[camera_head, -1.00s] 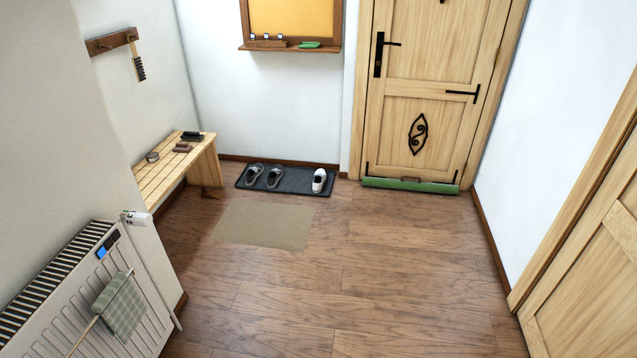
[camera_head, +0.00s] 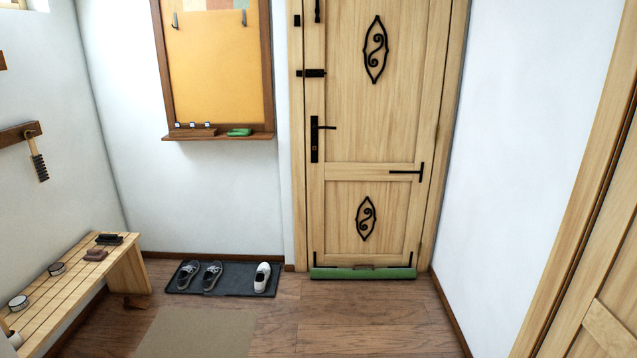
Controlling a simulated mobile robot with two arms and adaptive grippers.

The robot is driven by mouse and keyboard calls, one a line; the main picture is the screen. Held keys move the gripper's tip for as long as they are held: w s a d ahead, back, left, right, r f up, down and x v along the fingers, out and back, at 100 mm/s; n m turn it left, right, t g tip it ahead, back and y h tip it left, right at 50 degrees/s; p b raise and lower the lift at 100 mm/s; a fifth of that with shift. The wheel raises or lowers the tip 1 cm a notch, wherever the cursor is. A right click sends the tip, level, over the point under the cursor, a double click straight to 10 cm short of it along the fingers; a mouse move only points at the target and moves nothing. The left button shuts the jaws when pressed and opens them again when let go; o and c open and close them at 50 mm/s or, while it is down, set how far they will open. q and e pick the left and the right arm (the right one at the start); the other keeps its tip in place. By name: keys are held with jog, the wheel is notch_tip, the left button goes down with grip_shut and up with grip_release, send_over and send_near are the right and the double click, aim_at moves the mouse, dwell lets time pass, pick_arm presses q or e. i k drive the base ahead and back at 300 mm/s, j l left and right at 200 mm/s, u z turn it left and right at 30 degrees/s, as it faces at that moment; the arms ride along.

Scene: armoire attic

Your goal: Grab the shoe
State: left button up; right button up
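A white shoe (camera_head: 262,277) stands on the right part of a dark mat (camera_head: 235,290) on the floor by the back wall. A pair of grey shoes, one at the left (camera_head: 188,274) and one beside it (camera_head: 212,276), stands on the left part of the same mat. Neither of my grippers shows in the head view.
A wooden bench (camera_head: 60,298) with brushes and tins stands at the left. A beige rug (camera_head: 196,333) lies in front of the mat. A closed wooden door (camera_head: 370,190) with a green draught roll (camera_head: 363,273) is at the back. The floor (camera_head: 370,325) right of the rug is clear.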

aim_at(264, 272)
jog(key=i+u, duration=0.35)
jog(key=i, duration=0.2)
jog(key=i+u, duration=0.35)
jog(key=i, duration=0.25)
jog(key=i+l+u, duration=0.35)
jog(key=i, duration=0.2)
jog(key=i+j+z, duration=0.15)
jog(key=i, duration=0.4)
jog(key=i+j+z, duration=0.2)
jog(key=i, duration=0.35)
jog(key=i+j+z, duration=0.15)
jog(key=i+j, duration=0.3)
